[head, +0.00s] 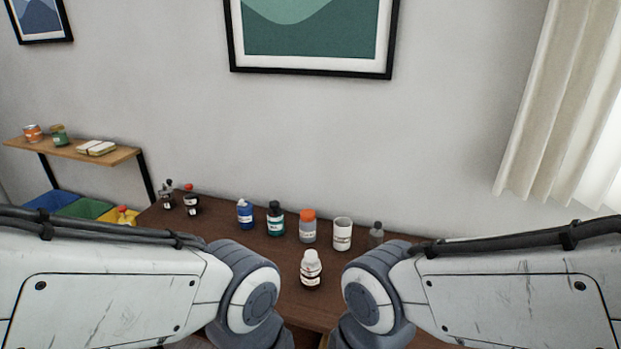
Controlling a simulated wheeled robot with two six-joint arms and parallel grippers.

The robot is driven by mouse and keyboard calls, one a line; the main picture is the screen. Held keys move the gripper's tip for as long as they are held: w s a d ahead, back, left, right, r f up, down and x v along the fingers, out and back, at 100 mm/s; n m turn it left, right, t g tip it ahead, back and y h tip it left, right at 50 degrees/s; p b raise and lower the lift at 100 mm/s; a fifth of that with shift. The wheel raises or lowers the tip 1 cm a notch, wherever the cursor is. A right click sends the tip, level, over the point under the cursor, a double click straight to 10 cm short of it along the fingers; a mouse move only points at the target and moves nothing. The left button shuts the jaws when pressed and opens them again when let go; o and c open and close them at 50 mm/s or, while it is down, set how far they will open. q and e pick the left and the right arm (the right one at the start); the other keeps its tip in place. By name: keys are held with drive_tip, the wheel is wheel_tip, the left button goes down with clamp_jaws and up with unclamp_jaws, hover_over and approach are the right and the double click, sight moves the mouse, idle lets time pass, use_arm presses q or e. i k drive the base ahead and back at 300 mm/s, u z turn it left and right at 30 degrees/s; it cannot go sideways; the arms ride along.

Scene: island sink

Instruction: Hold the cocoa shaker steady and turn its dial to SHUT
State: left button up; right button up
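A small container with a white top, a dark brown lower part and a pale label (310,268) stands upright near the front of the dark wooden table, between my two arms. It looks like the cocoa shaker, but its label is too small to read. The dial and its setting cannot be made out. Nothing is seen touching it. My arms come in from the left and right and bend down out of the bottom of the head view. Both grippers are out of view.
Behind it on the table (262,247) stand a blue bottle (245,214), a teal bottle (275,220), an orange-capped jar (307,227), a white container (342,234) and a grey bottle (376,235). Small dark bottles (191,203) stand at the back left.

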sight(310, 263)
drive_tip(key=u, duration=1.85)
drive_tip(key=i, duration=1.65)
drive_tip(key=z, duration=3.05)
